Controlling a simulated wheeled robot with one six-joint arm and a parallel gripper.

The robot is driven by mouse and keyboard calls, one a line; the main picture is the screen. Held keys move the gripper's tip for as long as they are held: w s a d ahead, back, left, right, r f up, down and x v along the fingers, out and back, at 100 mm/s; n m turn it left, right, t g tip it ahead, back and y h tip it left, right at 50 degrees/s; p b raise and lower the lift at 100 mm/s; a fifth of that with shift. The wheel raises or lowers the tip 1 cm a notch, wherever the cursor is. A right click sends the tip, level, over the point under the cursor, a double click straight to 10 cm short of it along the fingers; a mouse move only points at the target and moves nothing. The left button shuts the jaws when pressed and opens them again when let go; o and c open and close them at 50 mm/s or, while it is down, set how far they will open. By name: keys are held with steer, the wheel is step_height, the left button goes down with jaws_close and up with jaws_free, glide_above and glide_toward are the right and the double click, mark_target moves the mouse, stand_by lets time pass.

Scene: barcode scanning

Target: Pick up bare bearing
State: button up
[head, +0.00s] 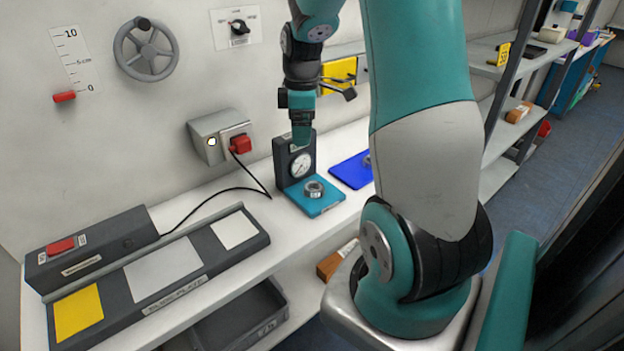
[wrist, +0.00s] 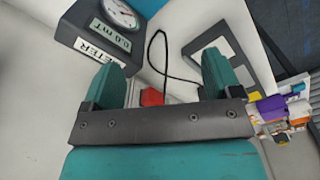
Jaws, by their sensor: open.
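A silver ring-shaped bearing (head: 313,188) lies on the teal base (head: 325,204) of a dial gauge (head: 300,164). A second metallic round part (head: 367,161) on the blue mat (head: 346,169) is mostly hidden behind my arm. I cannot tell which one is called bare. My gripper (head: 301,138) points down, high and close to the gauge, above the bearing's level. In the wrist view its two teal fingers (wrist: 163,78) are apart with nothing held between them. The gauge (wrist: 118,16) shows at top left there; I see no bearing in that view.
A grey box with a red plug (head: 240,144) and black cable is on the wall behind the bench. A dark slide plate (head: 165,268) with yellow, grey and white patches lies at left. The white bench (head: 262,222) is clear between it and the gauge.

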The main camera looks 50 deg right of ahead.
steer(key=s+d+f, duration=0.1)
steer(key=d, duration=0.4)
steer(key=p, duration=0.3)
glide_above(315, 186)
steer(key=f, duration=1.1)
steer(key=shift+s+d+f, duration=0.1)
steer(key=shift+d+f, duration=0.15)
steer(key=shift+d, duration=0.05)
steer(key=shift+a+f+p, duration=0.2)
steer(key=shift+f+p, duration=0.45)
steer(key=shift+f, duration=0.8)
steer(key=shift+a+f+p, duration=0.15)
steer(key=shift+f+p, duration=0.5)
steer(key=shift+f, duration=0.8)
steer(key=shift+c, duration=0.2)
steer(key=c, duration=1)
steer(key=shift+c, duration=0.6)
steer(key=shift+r, duration=0.15)
